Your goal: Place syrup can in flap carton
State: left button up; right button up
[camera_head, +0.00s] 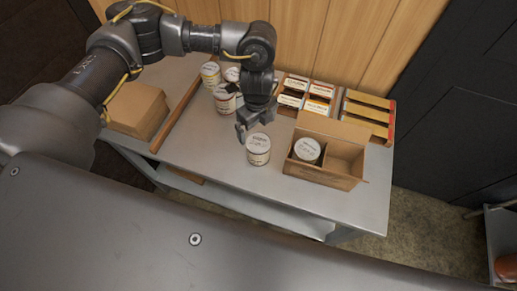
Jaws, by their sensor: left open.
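A syrup can (258,149) with a white lid and a pale printed label stands upright on the metal table, just left of the flap carton. The flap carton (318,176) is an open brown box with a divider and a raised back flap. Its left compartment holds another can (307,150); its right compartment looks empty. My left gripper (246,128) is open, pointing down, above and slightly behind the lone can, apart from the carton. Several more cans (211,74) stand behind the gripper, partly hidden by it. My right gripper is out of view.
Small boxes with labelled tops (318,98) stand at the back against the wood wall, beside stacked cartons (368,113). The table front (215,165) is clear.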

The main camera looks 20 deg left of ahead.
aim_at(258, 142)
pick_arm(q)
notch_tip(258, 142, down, 6)
jog(key=shift+d+r+p, duration=0.1)
jog(key=shift+r+p, duration=0.05)
jog(key=shift+p, duration=0.55)
notch_tip(258, 142, down, 4)
jog(key=shift+d+f+p, duration=0.1)
jog(key=shift+f+p, duration=0.1)
jog(key=shift+p, duration=1.05)
jog(key=shift+f, duration=0.4)
jog(key=shift+c, duration=0.3)
jog(key=shift+w, duration=0.1)
jog(key=c, duration=1.7)
jog(key=shift+r, duration=0.1)
